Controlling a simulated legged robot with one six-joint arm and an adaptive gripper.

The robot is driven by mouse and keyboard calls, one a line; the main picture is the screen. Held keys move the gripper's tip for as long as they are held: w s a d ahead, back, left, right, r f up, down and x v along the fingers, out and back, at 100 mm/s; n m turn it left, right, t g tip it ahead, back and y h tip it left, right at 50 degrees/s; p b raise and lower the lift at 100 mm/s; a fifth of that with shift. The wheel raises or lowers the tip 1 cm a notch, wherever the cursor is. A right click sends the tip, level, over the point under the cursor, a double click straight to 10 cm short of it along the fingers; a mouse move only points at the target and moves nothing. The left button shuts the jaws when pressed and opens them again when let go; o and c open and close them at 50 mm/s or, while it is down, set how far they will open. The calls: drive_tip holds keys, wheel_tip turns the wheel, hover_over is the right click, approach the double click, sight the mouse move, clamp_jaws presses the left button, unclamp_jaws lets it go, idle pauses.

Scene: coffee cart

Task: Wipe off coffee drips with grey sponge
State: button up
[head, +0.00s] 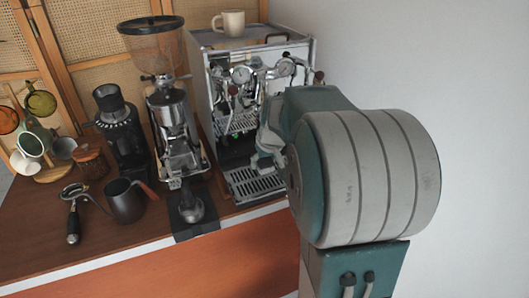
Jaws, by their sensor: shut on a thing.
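The espresso machine (220,98) stands at the back right of the wooden counter. Its slatted drip tray (258,185) sticks out low at the front. My gripper (262,161) is at the machine's front, just above the back part of the drip tray. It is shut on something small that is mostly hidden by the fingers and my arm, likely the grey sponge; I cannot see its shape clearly. I cannot make out coffee drips on the tray at this size. My large arm joint covers the machine's lower right side.
A coffee grinder with a hopper (155,48) stands left of the machine, with a tamper (190,208) on a dark mat in front. A cup (233,22) sits atop the machine.

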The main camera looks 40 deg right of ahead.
drive_tip(key=shift+a+r, duration=0.1)
drive_tip(key=shift+r, duration=0.5)
drive_tip(key=shift+a+r, duration=0.95)
drive_tip(key=shift+r, duration=0.15)
drive_tip(key=shift+d, duration=0.65)
